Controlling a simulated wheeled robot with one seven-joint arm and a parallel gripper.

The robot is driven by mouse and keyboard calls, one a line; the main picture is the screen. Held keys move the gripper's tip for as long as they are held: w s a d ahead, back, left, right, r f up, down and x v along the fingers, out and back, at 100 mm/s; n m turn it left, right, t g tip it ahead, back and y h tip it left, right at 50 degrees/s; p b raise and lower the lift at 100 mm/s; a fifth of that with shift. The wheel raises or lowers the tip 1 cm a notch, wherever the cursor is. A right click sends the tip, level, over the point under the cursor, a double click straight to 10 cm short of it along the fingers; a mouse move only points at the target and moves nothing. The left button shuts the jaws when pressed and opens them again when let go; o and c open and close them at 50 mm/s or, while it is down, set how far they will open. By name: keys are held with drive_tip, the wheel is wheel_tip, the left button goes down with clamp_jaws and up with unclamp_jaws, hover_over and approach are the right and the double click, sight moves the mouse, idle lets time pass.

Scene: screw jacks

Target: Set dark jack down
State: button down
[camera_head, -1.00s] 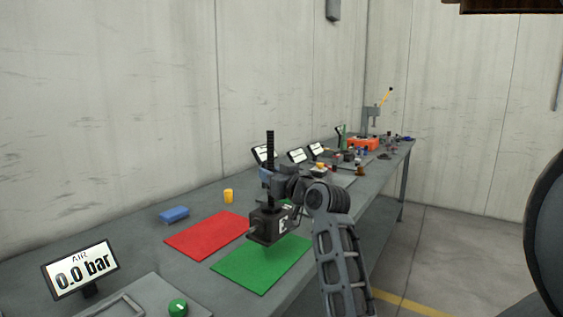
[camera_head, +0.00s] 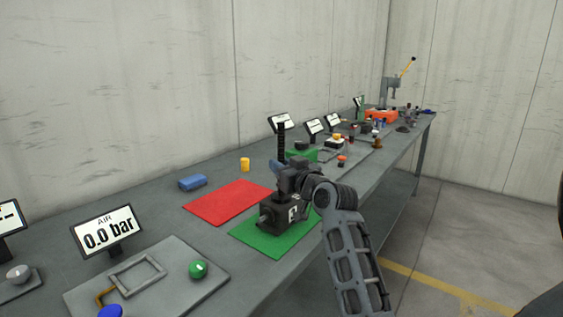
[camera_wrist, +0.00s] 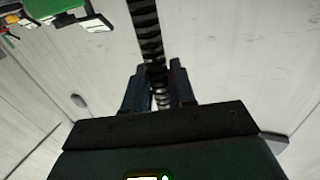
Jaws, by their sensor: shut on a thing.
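The dark jack (camera_head: 280,216) is a black block with a white mark on its side and a tall threaded screw (camera_head: 281,150) standing upright. It is at the green mat (camera_head: 250,237), low over it or on it; I cannot tell whether its base touches. My gripper (camera_head: 284,178) is shut on the screw above the block. In the wrist view the two fingers (camera_wrist: 160,88) close around the ridged screw (camera_wrist: 148,35). The red mat (camera_head: 222,203) lies just left of the green one and is empty.
A blue block (camera_head: 193,182) and a yellow cylinder (camera_head: 245,164) lie behind the red mat. An air panel with a 0.0 bar display (camera_head: 106,231) and a green knob (camera_head: 198,269) stands front left. Several tools and small screens crowd the bench beyond my arm.

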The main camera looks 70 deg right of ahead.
drive_tip(key=shift+r, duration=0.3)
drive_tip(key=c, duration=1.3)
unclamp_jaws()
drive_tip(key=shift+f, duration=0.35)
drive_tip(key=o, duration=0.4)
drive_tip(key=shift+r, duration=0.1)
drive_tip(key=b+v, duration=0.1)
drive_tip(key=v, duration=1.1)
drive_tip(key=shift+b, duration=0.35)
